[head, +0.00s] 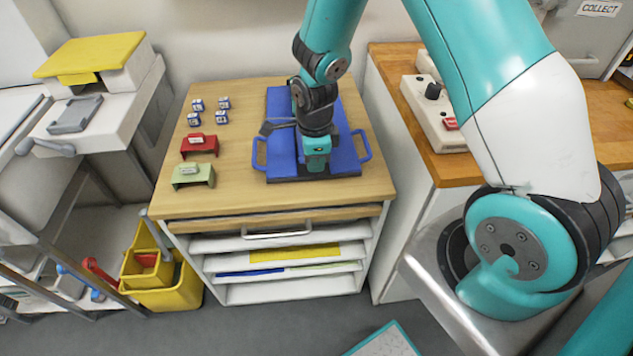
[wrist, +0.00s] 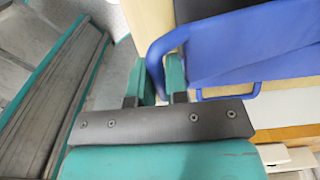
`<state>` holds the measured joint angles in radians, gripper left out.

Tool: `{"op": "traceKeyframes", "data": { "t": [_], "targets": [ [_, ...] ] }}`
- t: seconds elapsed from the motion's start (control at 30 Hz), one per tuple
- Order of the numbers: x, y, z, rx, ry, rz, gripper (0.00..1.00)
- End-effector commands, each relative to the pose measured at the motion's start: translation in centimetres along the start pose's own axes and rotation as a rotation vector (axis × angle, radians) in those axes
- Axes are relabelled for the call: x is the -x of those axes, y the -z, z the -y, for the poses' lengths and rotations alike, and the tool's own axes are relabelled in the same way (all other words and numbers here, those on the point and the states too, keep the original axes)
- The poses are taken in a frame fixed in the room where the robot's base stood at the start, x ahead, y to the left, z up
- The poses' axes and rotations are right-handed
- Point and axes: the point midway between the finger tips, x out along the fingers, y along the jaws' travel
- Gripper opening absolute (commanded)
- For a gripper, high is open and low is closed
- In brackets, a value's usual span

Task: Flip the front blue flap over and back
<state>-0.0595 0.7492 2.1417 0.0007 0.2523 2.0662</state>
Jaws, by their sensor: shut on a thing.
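A blue folding piece (head: 281,150) lies on a dark base near the front right of the wooden cabinet top. Blue loop handles stick out at its left (head: 259,154) and right (head: 363,146) sides. My gripper (head: 316,164) is low over its front middle, pointing down and covering part of it; its fingertips are hidden in the head view. In the wrist view my gripper (wrist: 155,82) has its two teal fingers either side of a blue handle tube (wrist: 156,56), shut on it. The blue flap (wrist: 255,42) extends to the right, with a second blue loop (wrist: 230,92) below it.
Several small blue-and-white boxes (head: 194,119), a red holder (head: 199,146) and a pale green holder (head: 193,175) stand left on the cabinet top. A dark-handled item (head: 275,126) lies by the blue piece. A white control box (head: 437,112) is on the right-hand counter.

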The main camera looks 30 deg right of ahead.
Motion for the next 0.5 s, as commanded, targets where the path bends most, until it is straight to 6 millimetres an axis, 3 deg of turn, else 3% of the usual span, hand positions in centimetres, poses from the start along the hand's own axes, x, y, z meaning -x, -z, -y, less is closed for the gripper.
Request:
{"op": "traceKeyframes", "data": {
  "t": [0.03,0.27,0.5],
  "targets": [
    [-1.2,-0.1,-0.2,0.001,0.0,0.003,0.06],
    [-2.1,-0.2,-0.5,0.001,0.0,0.004,0.06],
    [-5.2,-0.1,-0.7,0.001,-0.002,0.003,0.06]
  ]
}}
